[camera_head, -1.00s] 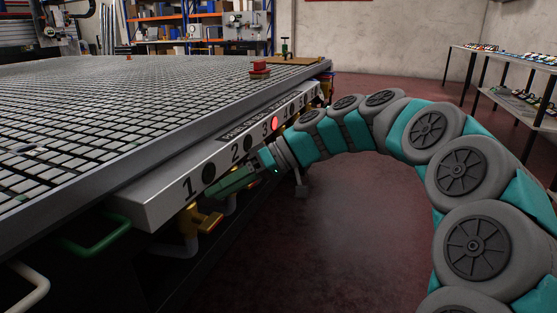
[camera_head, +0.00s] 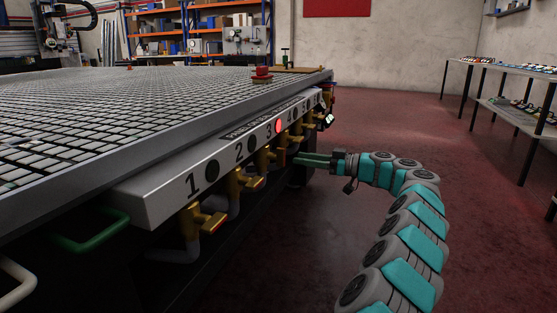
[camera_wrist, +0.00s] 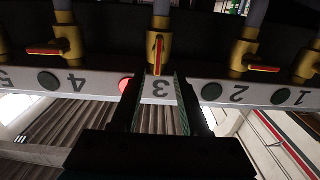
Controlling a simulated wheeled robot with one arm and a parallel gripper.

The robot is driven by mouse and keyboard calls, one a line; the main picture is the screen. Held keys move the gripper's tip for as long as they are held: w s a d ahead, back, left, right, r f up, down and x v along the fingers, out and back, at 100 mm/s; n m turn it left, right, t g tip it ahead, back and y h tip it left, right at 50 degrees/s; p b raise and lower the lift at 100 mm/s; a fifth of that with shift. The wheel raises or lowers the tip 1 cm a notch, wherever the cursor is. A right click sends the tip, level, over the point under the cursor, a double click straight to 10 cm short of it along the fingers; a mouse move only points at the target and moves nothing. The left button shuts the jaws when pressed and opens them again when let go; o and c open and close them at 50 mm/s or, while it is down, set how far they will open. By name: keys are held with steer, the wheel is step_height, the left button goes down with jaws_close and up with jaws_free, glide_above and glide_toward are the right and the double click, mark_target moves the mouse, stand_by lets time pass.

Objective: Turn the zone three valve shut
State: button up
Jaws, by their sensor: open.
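The zone three valve (camera_wrist: 161,22) is a brass body with a red lever, centred above the upside-down "3" in the wrist view. Its lever (camera_wrist: 158,57) lies in line with the pipe, unlike the crosswise levers beside it. A red lamp (camera_wrist: 126,86) glows next to the "3". In the head view the zone three valve (camera_head: 268,156) sits under the panel, partly hidden. My gripper (camera_head: 296,160) reaches in from the right. In the wrist view its open fingers (camera_wrist: 159,80) point at the valve, one either side of the lever's line. They appear empty.
The zone two valve (camera_wrist: 246,50) and zone four valve (camera_wrist: 68,42) flank it closely, with dark lamps. The numbered panel (camera_head: 150,200) runs along the table edge. A green handle (camera_head: 95,238) sticks out near the front.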

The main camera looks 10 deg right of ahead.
mark_target(281, 156)
steer(key=shift+x, duration=3.85)
steer(key=shift+w+f, duration=0.1)
steer(key=shift+f, duration=0.05)
steer(key=shift+d, duration=0.1)
jaws_close()
